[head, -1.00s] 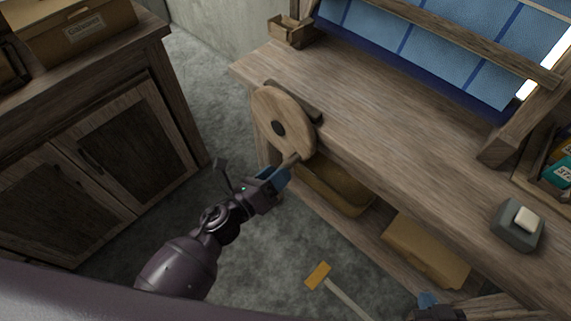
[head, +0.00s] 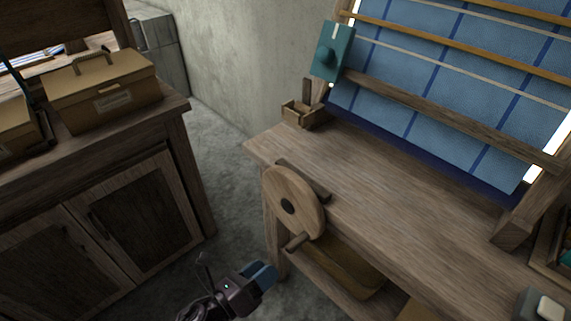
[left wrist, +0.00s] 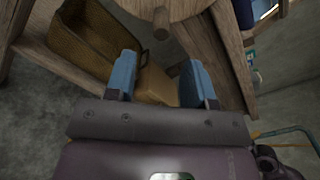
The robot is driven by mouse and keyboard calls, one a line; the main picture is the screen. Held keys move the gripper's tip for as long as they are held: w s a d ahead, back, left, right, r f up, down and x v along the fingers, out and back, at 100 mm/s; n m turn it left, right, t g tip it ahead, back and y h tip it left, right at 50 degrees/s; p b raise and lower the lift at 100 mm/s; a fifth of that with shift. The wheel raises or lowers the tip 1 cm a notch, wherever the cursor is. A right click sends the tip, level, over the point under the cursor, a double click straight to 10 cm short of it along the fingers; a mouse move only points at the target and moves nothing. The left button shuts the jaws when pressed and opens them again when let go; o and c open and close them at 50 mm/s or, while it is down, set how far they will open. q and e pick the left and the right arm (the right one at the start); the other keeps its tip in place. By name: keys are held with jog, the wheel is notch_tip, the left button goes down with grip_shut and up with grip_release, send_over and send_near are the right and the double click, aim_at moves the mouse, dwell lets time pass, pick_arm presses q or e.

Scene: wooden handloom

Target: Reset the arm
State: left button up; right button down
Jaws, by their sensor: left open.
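My left gripper (head: 262,275) is at the bottom of the head view, below and left of the wooden wheel's handle. In the left wrist view its two blue fingers (left wrist: 158,80) are apart with nothing between them. The round wooden wheel (head: 292,203) is on the front left of the loom bench, with its peg handle (head: 299,242) at its lower edge. The handle also shows beyond the fingers in the left wrist view (left wrist: 161,22), apart from them. My right gripper is not in the head view.
The loom bench (head: 400,233) with blue cloth (head: 430,90) fills the right. A basket (head: 345,268) sits on its lower shelf. A cabinet (head: 130,213) with a lidded box (head: 103,93) stands at left. Grey floor lies between them.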

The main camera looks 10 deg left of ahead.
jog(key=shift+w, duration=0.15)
pick_arm(q)
jog(key=s+a+r+n+y+p, duration=0.15)
jog(key=a+n+y, duration=0.3)
jog(key=n, duration=0.85)
jog(key=a+r+n+y+p, duration=0.15)
jog(key=a+n+y, duration=0.35)
jog(key=n, duration=0.8)
jog(key=s+a+n+g+p, duration=0.1)
jog(key=s+a+n+p, duration=0.1)
jog(key=s, duration=0.6)
jog(key=s+a+n+g+y+p, duration=0.1)
jog(key=s+a+n+g+p, duration=0.1)
jog(key=s, duration=0.6)
jog(key=a+n+p, duration=0.1)
jog(key=a+n, duration=0.1)
jog(key=n, duration=0.1)
jog(key=shift+a+g+p, duration=0.3)
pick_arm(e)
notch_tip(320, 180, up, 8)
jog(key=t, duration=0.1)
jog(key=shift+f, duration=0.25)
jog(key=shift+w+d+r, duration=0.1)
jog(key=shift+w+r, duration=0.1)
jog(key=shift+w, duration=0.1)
